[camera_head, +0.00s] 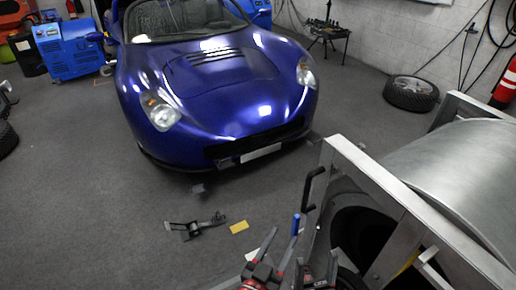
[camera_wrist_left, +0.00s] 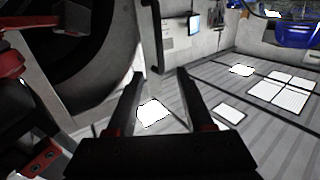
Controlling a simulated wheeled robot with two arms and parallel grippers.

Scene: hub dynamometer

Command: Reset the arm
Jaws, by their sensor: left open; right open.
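A black bent bar (camera_head: 312,188) stands up beside the corner of the metal frame in the head view. A similar dark bent bar (camera_wrist_left: 153,38) shows beyond my fingertips in the left wrist view. I cannot tell which part the task calls the arm. A blue-tipped lever (camera_head: 296,225) rises near my grippers. My left gripper (camera_head: 280,243) is at the bottom of the head view, below the black bar. Its two fingers are apart and empty in the left wrist view (camera_wrist_left: 160,77). My right gripper (camera_head: 320,268) seems to be just right of it, partly hidden and open.
The metal frame (camera_head: 400,195) with a large steel drum (camera_head: 465,170) fills the right side. A blue car (camera_head: 225,80) stands behind. A dark metal part (camera_head: 195,226) and a yellow card (camera_head: 239,227) lie on the floor.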

